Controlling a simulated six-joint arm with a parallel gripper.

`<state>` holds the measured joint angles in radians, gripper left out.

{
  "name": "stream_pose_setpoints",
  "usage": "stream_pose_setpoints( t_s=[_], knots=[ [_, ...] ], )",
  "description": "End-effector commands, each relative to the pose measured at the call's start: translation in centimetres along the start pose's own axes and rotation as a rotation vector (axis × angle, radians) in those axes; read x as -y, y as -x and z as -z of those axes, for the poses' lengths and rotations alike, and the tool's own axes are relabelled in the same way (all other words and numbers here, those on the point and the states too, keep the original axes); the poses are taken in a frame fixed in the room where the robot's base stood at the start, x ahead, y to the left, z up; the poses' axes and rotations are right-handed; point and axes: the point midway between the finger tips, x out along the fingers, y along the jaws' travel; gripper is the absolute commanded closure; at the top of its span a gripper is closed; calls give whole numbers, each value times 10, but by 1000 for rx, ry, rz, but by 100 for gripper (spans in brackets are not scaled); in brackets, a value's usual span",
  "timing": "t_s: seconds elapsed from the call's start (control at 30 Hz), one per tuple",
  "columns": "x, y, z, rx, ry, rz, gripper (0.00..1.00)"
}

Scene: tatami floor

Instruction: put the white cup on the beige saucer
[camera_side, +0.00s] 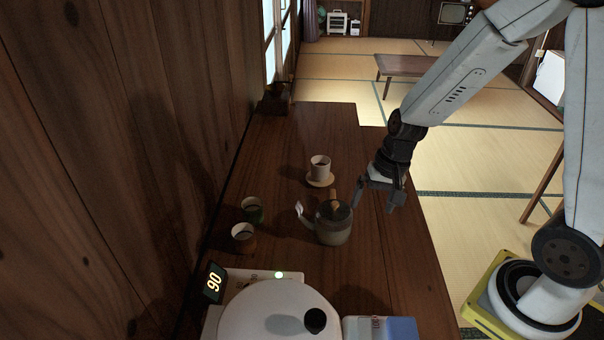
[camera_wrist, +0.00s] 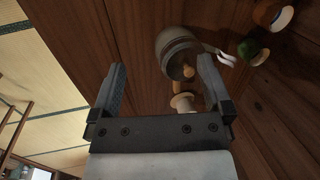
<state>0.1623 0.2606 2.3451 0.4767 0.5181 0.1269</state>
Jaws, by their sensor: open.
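The white cup (camera_side: 320,164) stands upright on the beige saucer (camera_side: 320,181) in the middle of the table in the side view. My gripper (camera_side: 377,200) is open and empty, to the right of the cup and apart from it, above the table. In the wrist view, the open fingers of my gripper (camera_wrist: 162,64) have nothing held between them. A small pale shape near the right finger there looks like the cup and saucer, partly hidden by the gripper.
A grey teapot (camera_side: 334,222) with a wooden handle stands in front of the saucer; it also shows in the wrist view (camera_wrist: 176,47). A green cup (camera_side: 252,212) and a brown cup (camera_side: 243,238) stand left. A white rounded appliance (camera_side: 275,312) is in front. The table behind the saucer is clear.

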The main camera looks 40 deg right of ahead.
Motion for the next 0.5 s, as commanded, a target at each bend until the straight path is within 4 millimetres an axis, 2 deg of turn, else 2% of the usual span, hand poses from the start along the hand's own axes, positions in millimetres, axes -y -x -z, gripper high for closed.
stream_pose_setpoints(
  t_s=[0.1,0.23,0.4,0.5],
  knots=[
    [-4,11,-17,-69,248,-61,0],
    [-8,20,-30,-133,480,-113,0],
    [-10,26,-39,-185,670,-149,0],
    [-11,28,-41,-197,717,-159,0]
  ],
)
